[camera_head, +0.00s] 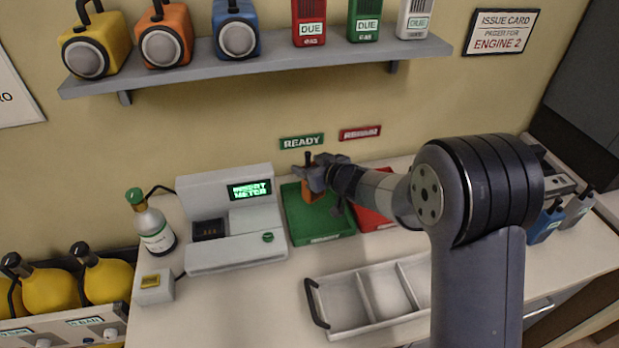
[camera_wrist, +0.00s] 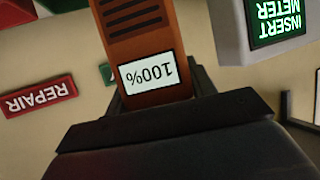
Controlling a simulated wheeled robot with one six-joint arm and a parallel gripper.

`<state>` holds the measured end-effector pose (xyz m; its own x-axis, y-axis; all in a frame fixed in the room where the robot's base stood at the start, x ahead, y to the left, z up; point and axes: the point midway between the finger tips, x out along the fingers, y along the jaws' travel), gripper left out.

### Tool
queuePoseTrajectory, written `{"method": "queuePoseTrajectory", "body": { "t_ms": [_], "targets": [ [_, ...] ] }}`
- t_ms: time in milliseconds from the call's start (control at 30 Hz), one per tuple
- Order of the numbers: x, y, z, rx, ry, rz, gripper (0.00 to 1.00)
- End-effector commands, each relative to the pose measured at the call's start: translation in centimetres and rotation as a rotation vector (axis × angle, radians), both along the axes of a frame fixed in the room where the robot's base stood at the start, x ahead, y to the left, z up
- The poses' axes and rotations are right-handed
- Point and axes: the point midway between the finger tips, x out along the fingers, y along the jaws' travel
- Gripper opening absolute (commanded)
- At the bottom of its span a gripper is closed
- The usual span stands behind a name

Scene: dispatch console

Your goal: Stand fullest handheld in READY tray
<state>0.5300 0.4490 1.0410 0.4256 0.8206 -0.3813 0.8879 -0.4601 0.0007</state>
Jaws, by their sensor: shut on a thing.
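An orange handheld (camera_head: 309,190) with a black antenna is held in my gripper (camera_head: 318,178), over the green READY tray (camera_head: 322,232). In the wrist view the handheld (camera_wrist: 141,40) shows a white label reading 100%, and the dark jaws (camera_wrist: 150,105) are shut on it. In the head view it looks upright. I cannot tell whether its base touches the tray floor. The READY sign (camera_head: 301,141) is on the wall behind the tray. A blue handheld (camera_head: 546,222) and a grey handheld (camera_head: 579,207) stand at the right.
The red tray (camera_head: 374,215) beside the green one is partly hidden by my arm. The meter (camera_head: 232,225) reads INSERT METER. A green-capped bottle (camera_head: 152,222) stands left of it. A white divided caddy (camera_head: 345,307) is in front. A shelf (camera_head: 250,53) holds lamps and boxes above.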

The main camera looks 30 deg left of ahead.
Motion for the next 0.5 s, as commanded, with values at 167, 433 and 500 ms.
{"method": "queuePoseTrajectory", "body": {
  "t_ms": [167, 433, 500],
  "targets": [
    [0.0, 0.0, -2.6, 0.0, 0.001, 0.0, 0.22],
    [0.0, 0.0, -2.8, 0.001, 0.0, 0.0, 0.22],
    [0.0, 0.0, -2.9, 0.001, 0.0, 0.0, 0.22]
  ]
}}
